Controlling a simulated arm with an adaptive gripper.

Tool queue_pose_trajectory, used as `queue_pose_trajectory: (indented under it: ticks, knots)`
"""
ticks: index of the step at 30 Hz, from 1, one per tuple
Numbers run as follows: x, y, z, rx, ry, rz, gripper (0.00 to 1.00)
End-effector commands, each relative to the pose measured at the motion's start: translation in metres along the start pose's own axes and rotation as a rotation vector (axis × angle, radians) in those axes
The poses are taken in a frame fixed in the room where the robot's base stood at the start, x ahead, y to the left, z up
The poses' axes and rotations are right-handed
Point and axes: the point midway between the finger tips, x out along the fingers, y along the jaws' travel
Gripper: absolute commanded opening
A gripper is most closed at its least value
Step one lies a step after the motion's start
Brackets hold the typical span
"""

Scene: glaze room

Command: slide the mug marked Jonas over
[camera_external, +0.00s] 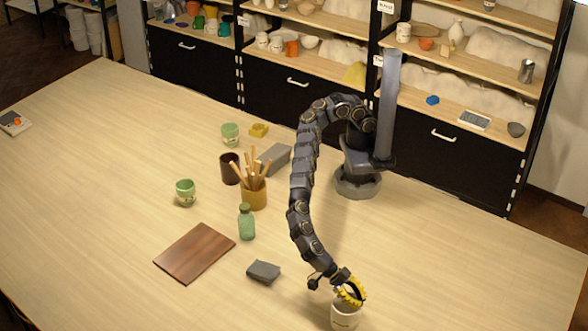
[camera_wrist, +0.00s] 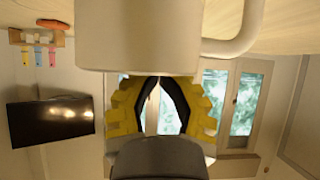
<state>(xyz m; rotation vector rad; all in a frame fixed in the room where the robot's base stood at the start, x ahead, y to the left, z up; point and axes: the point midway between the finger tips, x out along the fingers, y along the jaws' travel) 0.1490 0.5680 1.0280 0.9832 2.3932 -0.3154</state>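A white mug (camera_external: 345,317) stands at the front edge of the external view, partly cut off by it. It has small dark lettering, too small to read. In the wrist view a pale mug (camera_wrist: 138,38) fills the top, its handle to the right; no name shows on it there. My gripper (camera_external: 352,294) has yellow fingers and is at the mug's rim. In the wrist view my gripper (camera_wrist: 160,80) shows two fingers bowing toward each other, with a gap between them. Their tips are hidden at the mug, so their grip is unclear.
Two green cups (camera_external: 230,134) (camera_external: 185,192), a brown cup (camera_external: 229,168), a tool pot (camera_external: 254,194), a green bottle (camera_external: 246,222), a brown board (camera_external: 195,252) and a grey block (camera_external: 264,271) stand left of my arm. The table's far left is mostly clear.

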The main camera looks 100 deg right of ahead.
Motion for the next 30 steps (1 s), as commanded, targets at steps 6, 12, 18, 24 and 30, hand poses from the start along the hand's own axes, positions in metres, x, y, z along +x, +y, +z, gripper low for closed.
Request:
queue_pose_trajectory:
  ticks: [6,12,18,24,30]
  knots:
    - [-0.045,0.004,0.037,0.006,-0.016,0.011,0.0]
    - [-0.086,0.004,0.063,0.001,-0.019,0.012,0.0]
    - [-0.101,0.003,0.072,-0.004,-0.02,0.008,0.0]
    - [-0.102,0.003,0.072,-0.005,-0.021,0.009,0.0]
    - [-0.104,0.004,0.07,-0.007,-0.023,0.011,0.0]
